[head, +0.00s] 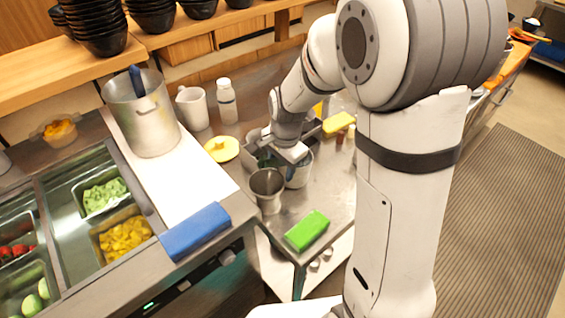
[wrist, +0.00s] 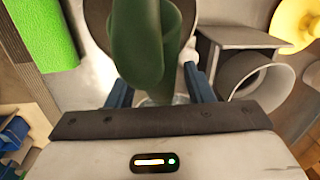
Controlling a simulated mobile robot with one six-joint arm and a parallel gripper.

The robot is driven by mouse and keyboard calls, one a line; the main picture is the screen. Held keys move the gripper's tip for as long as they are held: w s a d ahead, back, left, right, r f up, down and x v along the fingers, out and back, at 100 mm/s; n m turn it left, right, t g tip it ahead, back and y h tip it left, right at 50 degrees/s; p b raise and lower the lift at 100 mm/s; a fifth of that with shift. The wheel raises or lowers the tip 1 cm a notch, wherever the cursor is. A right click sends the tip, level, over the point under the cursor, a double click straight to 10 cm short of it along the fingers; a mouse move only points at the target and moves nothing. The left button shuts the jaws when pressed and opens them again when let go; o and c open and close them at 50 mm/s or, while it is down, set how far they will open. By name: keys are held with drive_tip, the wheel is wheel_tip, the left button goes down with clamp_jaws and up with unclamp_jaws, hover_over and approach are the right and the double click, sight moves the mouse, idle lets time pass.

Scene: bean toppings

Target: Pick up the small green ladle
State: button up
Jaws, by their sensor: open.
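The green ladle (wrist: 150,45) fills the upper middle of the wrist view, close to the camera, dark green with a rounded upper part. My gripper (wrist: 157,80) is open, with its blue fingers on the left and right of the ladle's lower part. I cannot tell whether either finger touches it. A pale container rim shows behind the ladle, and the ladle's lower end is hidden by my gripper. In the head view my gripper (head: 290,150) is low over the steel counter, above a whitish container (head: 300,175); the ladle is not clearly seen there.
A metal cup (head: 267,190) stands close in front of the gripper. A green sponge (head: 307,231) lies near the counter's front edge. A yellow round thing (head: 222,149), a white bottle (head: 227,100) and a large pot (head: 142,115) are to the left.

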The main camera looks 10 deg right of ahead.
clamp_jaws()
idle(0.5)
